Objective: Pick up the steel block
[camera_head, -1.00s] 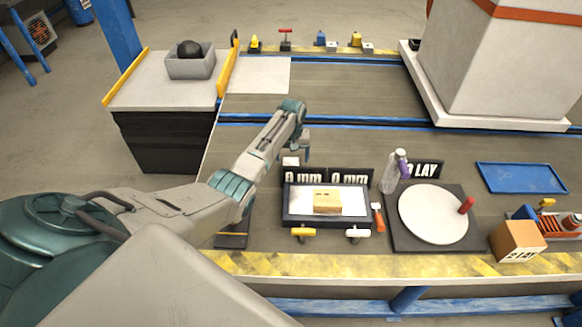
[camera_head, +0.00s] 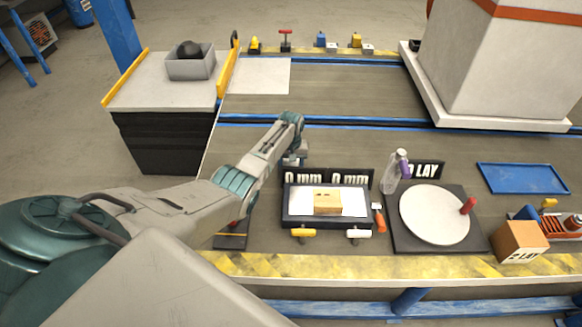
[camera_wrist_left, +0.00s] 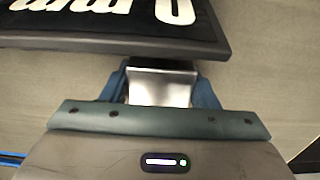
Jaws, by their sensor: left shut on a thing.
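The steel block (camera_wrist_left: 163,86) is a small shiny grey block, held between the two blue fingers of my left gripper in the left wrist view. My left gripper (camera_head: 297,158) is shut on it, low behind the left black display panel (camera_head: 303,178) in the head view. There the arm and gripper mostly hide the block. In the left wrist view the block is close to the dark edge of the display panel (camera_wrist_left: 120,45). I cannot tell whether the block touches the table. My right gripper is not in view.
A black-framed tray (camera_head: 290,220) holds a tan block (camera_head: 327,202) in front of the panels. A bottle (camera_head: 391,178) and a white round plate (camera_head: 432,215) stand to the right. The table behind my gripper is clear up to the blue rail (camera_head: 370,122).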

